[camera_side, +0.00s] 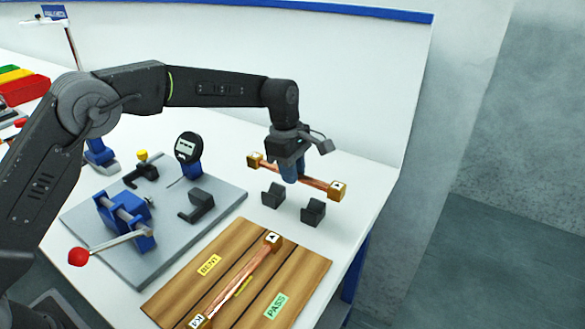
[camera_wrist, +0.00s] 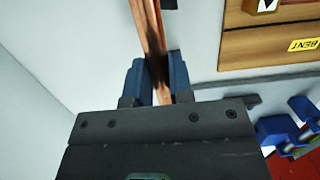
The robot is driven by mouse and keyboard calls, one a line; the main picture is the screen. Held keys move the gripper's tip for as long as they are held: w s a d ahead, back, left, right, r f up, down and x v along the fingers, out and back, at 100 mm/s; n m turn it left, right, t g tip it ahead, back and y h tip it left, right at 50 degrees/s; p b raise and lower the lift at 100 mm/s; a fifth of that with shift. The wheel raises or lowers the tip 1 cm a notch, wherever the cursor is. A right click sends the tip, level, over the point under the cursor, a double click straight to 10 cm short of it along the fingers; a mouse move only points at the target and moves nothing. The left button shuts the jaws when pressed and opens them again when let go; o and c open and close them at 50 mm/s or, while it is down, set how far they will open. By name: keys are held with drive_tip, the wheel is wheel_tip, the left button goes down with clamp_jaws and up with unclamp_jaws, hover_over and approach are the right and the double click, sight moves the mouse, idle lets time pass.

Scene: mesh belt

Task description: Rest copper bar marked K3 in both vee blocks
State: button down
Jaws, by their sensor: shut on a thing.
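My gripper (camera_side: 291,170) is shut on a copper bar (camera_side: 316,183) with brass cube ends, gripping it near the middle. I cannot read a K3 mark on this bar; its right end cube carries a small dark mark. In the wrist view the blue fingers (camera_wrist: 158,78) close around the copper bar (camera_wrist: 146,22), whose ends are out of view. Two black vee blocks stand on the white table, one on the left (camera_side: 273,196) and one on the right (camera_side: 313,212). The bar appears above and slightly behind them, apart from both.
A wooden board (camera_side: 300,262) at the front holds another copper bar (camera_side: 245,277) between BENT and PASS labels. A grey plate (camera_side: 130,252) at left carries a blue vise (camera_side: 125,216) with a red-knobbed handle and a dial gauge (camera_side: 188,150). The table's right edge is close by.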

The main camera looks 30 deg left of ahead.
drive_tip(key=shift+f, duration=2.95)
drive_tip(key=shift+f, duration=0.5)
drive_tip(key=c, duration=0.9)
unclamp_jaws()
drive_tip(key=shift+f, duration=0.15)
drive_tip(key=shift+c, duration=0.2)
drive_tip(key=r, duration=0.4)
drive_tip(key=a+r, duration=0.1)
drive_tip(key=r, duration=0.4)
drive_tip(key=a+r, duration=0.1)
drive_tip(key=r, duration=0.4)
drive_tip(key=shift+a, duration=0.1)
